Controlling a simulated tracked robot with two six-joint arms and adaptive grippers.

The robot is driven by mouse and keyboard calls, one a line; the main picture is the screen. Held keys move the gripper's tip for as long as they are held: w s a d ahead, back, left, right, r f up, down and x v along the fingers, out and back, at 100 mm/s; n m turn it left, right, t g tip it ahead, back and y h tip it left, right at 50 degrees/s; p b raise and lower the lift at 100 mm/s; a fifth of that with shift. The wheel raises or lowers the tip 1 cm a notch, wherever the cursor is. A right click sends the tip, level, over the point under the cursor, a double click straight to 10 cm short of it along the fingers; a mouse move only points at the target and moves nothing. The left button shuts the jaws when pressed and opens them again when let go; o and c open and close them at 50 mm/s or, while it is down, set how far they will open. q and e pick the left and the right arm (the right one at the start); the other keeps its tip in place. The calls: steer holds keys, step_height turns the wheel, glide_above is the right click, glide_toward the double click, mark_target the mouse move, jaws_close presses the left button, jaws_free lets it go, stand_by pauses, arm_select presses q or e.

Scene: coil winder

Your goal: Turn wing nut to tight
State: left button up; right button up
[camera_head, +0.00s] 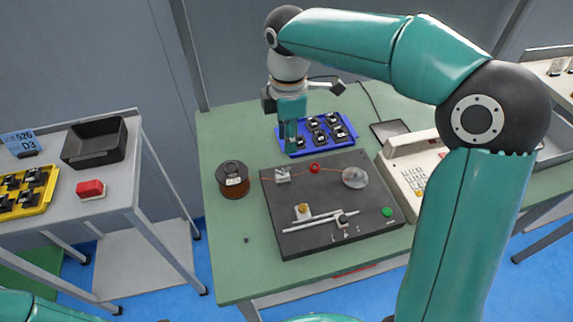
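The coil winder (330,185) is a dark flat box on the green table, with a clear disc (355,178) at its right rear. A small brass-coloured piece (303,209), which may be the wing nut, sits on its front left beside a silver bar (315,222). It is too small to tell how it is turned. My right gripper (291,143) points down at the left end of the blue tray, behind the winder and apart from the brass piece. Its fingertips are too small to tell open from shut. My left gripper is out of view; part of my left arm shows at bottom left.
A copper wire spool (232,180) stands left of the winder. The blue tray (346,121) holds several black parts. A beige device with keys (408,172) stands on the right. My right arm hides the table's right side. The table's front left is mostly clear.

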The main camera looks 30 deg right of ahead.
step_height(320, 180, down, 9)
steer(key=shift+s+f+b, duration=0.1)
steer(key=shift+b, duration=0.25)
steer(key=shift+c, duration=0.3)
